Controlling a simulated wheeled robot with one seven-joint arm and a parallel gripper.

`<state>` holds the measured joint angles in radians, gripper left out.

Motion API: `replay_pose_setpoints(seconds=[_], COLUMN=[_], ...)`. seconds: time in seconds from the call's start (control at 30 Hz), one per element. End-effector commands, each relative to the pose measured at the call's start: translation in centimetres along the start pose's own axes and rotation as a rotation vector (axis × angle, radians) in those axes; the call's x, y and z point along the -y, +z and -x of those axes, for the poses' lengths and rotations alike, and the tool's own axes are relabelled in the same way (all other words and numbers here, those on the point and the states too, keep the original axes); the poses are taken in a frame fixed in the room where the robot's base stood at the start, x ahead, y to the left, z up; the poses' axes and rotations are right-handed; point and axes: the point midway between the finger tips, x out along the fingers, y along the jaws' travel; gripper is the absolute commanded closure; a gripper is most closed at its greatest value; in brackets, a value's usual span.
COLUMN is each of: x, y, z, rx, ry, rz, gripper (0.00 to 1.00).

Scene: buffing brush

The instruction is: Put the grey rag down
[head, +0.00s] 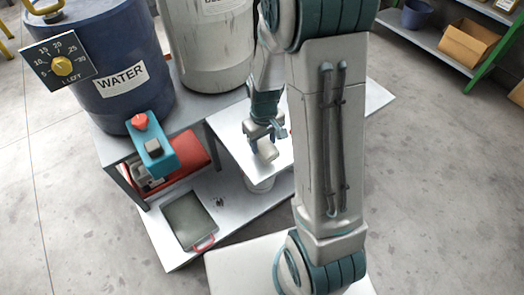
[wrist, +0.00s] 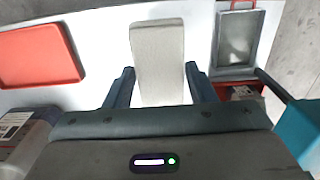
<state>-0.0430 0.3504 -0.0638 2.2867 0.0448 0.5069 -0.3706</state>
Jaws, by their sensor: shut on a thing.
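The grey rag (wrist: 158,42) is a pale grey, flat, oblong piece in the wrist view. My gripper (wrist: 158,78) is shut on it, with one dark finger along each side. The rag reaches forward beyond the fingertips. In the head view my gripper (head: 264,132) hangs over a white surface (head: 226,124), with the pale rag (head: 267,151) at its lower end. I cannot tell whether the rag touches the surface.
A grey tray (head: 188,219) with a red handle lies on the low white board. A teal device (head: 153,150) stands beside the blue water barrel (head: 112,62), left of my gripper. A pale barrel (head: 212,45) stands behind. A red tray (wrist: 40,54) shows in the wrist view.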

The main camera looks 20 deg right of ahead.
Motion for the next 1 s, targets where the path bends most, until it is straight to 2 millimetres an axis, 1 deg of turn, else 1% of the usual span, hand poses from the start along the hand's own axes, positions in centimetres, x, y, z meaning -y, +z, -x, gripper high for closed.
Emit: replay_pose_setpoints(seconds=[0.17,0.3,0.4,0.63,0.77,0.8,0.87,0.9,1.0], x=[0.4,0.4,0.4,0.3,0.3,0.3,0.3,0.3,0.3], y=[-0.4,-0.3,-0.3,-0.4,-0.3,-0.3,-0.3,-0.3,-0.3], z=[-1.0,-3.2,-4.3,-4.2,-4.6,-4.7,-4.5,-4.5,-4.5], rx=[0.0,0.002,0.001,-0.001,-0.001,-0.001,-0.001,-0.001,-0.001], ry=[0.0,0.0,0.0,0.001,0.001,0.001,0.001,0.001,0.001], rz=[-0.001,-0.001,-0.001,0.0,0.0,0.0,0.0,0.0,0.0], gripper=[0.71,0.71,0.71,0.71,0.71,0.47,0.3,0.28,0.28])
